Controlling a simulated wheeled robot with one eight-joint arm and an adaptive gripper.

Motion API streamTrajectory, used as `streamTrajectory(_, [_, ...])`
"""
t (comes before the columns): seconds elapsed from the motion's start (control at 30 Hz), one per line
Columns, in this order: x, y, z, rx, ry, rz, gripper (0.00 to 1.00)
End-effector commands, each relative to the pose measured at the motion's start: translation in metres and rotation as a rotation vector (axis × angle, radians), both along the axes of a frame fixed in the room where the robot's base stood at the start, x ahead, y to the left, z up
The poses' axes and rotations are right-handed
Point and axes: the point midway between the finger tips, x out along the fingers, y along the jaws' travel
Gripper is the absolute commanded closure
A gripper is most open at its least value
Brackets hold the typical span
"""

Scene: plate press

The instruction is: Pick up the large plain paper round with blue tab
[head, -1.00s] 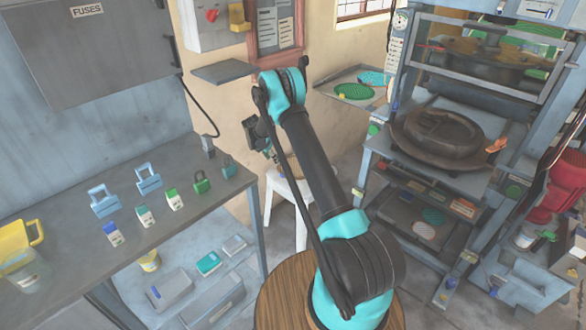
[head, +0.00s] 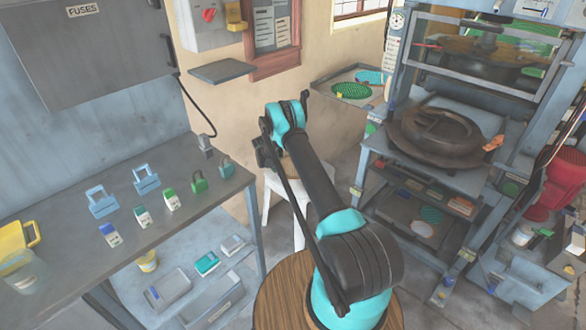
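A pale, plain-looking round (head: 422,229) lies on the lower shelf of the press at the right, next to a green round (head: 432,214). At this size I cannot make out a blue tab on it. A green mesh round (head: 351,90) and a teal round (head: 368,77) lie on a side tray left of the press. My arm rises from the wooden-topped base in the middle. The dark end of my arm, with my gripper (head: 265,153), is left of the arm, away from all the rounds. Its fingers are mostly hidden and cannot be made out.
The press (head: 472,184) holds a heavy dark round block (head: 438,132). A white stool (head: 268,206) stands behind my arm. Open floor shows between stool and press.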

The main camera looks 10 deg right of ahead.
Motion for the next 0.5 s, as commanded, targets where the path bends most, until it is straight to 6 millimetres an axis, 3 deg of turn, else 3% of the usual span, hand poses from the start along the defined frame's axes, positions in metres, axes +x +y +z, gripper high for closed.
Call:
streamTrajectory(0.27, [0.0009, -0.0013, -0.0041, 0.000, 0.000, 0.000, 0.52])
streamTrajectory(0.5, [0.0009, -0.0011, -0.0038, 0.000, 0.000, 0.000, 0.79])
